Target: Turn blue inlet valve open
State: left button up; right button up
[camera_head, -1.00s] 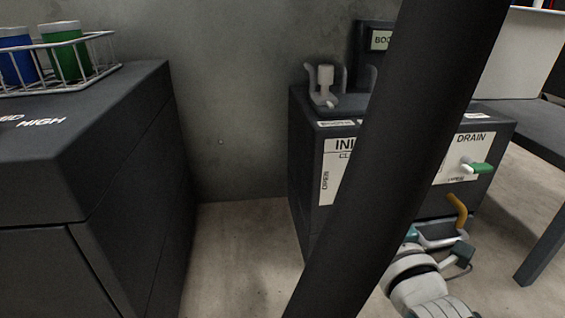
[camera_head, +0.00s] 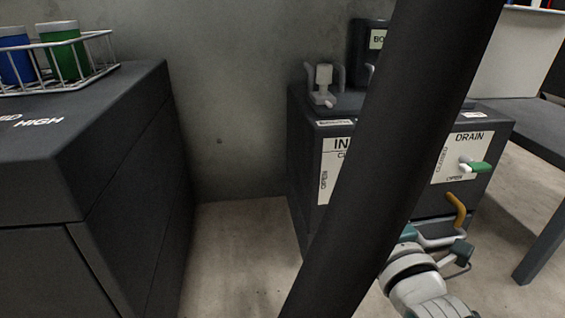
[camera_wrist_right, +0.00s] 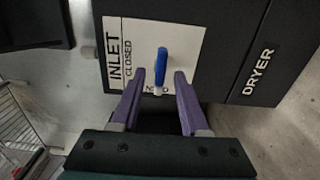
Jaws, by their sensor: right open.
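The blue inlet valve handle (camera_wrist_right: 161,66) stands out from the white INLET panel (camera_wrist_right: 180,28) in the right wrist view. It runs up and down in that picture, parallel to the CLOSED lettering. My right gripper (camera_wrist_right: 160,80) is open, its two purple fingers to either side of the handle's lower end. A gap shows on each side; contact in depth is unclear. In the head view the INLET panel (camera_head: 333,170) is partly covered by a dark bar, which hides the blue handle and my right fingertips. My left gripper is not in view.
The dark box also carries a DRAIN panel with a green handle (camera_head: 475,166) and an orange handle (camera_head: 457,209) below. A dark cabinet (camera_head: 110,150) with a wire rack (camera_head: 90,68) stands left. Floor is clear between them. A table (camera_head: 525,125) stands right.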

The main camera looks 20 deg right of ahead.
jog(key=p+v, duration=0.4)
jog(key=v, duration=0.6)
jog(key=d+r+m+g+p, duration=0.3)
jog(key=r+p, duration=1.5)
jog(key=d+r+m+g+p, duration=0.2)
jog(key=r+m+g+p, duration=0.15)
jog(key=r+p, duration=1.55)
jog(key=s+a+r+m+g+y+p, duration=0.1)
jog(key=s+a+r+m+g+p, duration=0.25)
jog(key=r+p, duration=1.1)
jog(key=s+a+r+m+g+y+p, duration=0.15)
jog(key=s+a+r+p, duration=0.4)
jog(key=r+p, duration=0.9)
jog(key=s+a+r+m+g+y+p, duration=0.25)
jog(key=s+r+p, duration=0.45)
jog(key=r+p, duration=0.75)
notch_tip(320, 180, up, 37)
jog(key=p, duration=3.2)
jog(key=shift+w+r+n+h, duration=0.2)
jog(key=shift+w+n+h, duration=0.1)
jog(key=shift+h, duration=0.1)
